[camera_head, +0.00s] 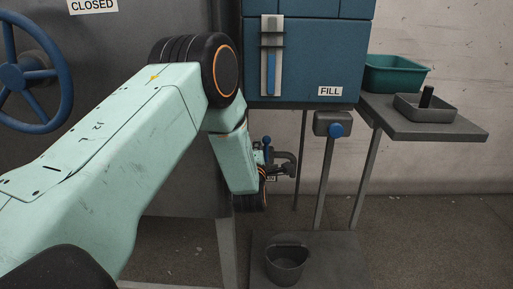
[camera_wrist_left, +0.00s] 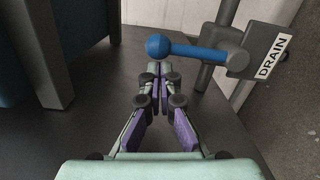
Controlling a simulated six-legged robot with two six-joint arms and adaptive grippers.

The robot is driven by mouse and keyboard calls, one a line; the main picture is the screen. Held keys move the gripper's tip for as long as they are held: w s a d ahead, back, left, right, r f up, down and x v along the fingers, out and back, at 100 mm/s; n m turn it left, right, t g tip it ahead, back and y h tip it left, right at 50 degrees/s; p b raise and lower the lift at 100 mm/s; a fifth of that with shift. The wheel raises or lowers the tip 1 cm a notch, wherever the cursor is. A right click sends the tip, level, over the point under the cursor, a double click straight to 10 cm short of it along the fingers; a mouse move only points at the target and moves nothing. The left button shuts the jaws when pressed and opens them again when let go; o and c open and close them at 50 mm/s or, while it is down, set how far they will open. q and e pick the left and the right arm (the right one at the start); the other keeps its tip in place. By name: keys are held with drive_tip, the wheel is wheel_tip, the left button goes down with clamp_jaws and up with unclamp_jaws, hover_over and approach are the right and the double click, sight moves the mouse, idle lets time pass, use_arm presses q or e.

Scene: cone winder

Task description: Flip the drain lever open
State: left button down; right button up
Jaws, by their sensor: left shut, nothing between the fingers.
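The drain lever is a blue bar with a round blue knob (camera_wrist_left: 158,46). In the left wrist view it points left from a grey valve body beside the DRAIN label (camera_wrist_left: 268,57). My left gripper (camera_wrist_left: 160,70) is shut and empty, its fingertips just below the knob in that view; I cannot tell whether they touch it. In the head view the blue knob (camera_head: 267,140) shows small beside my left wrist, which hides part of the valve. My right gripper is not in view.
A grey bucket (camera_head: 286,264) stands on a low plate below the valve. A blue FILL cabinet (camera_head: 300,60) hangs above. A side shelf (camera_head: 430,128) at right holds a teal bin (camera_head: 395,75) and a grey tray (camera_head: 420,113). A blue handwheel (camera_head: 38,76) is at left.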

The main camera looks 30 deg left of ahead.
sight(269, 142)
use_arm(q)
drive_tip(key=shift+w+d, duration=0.1)
drive_tip(key=shift+d, duration=0.1)
drive_tip(key=m, duration=0.1)
drive_tip(key=w+d+m+p, duration=0.1)
drive_tip(key=d+m, duration=0.1)
drive_tip(key=m, duration=0.1)
drive_tip(key=shift+w+d+r, duration=0.25)
drive_tip(key=w+d+f+m, duration=0.3)
drive_tip(key=d+f+m, duration=0.2)
drive_tip(key=m, duration=0.5)
drive_tip(key=shift+w+d+g, duration=0.35)
drive_tip(key=shift+d+g, duration=0.05)
drive_tip(key=shift+d, duration=0.2)
idle(0.3)
drive_tip(key=shift+s+f, duration=0.1)
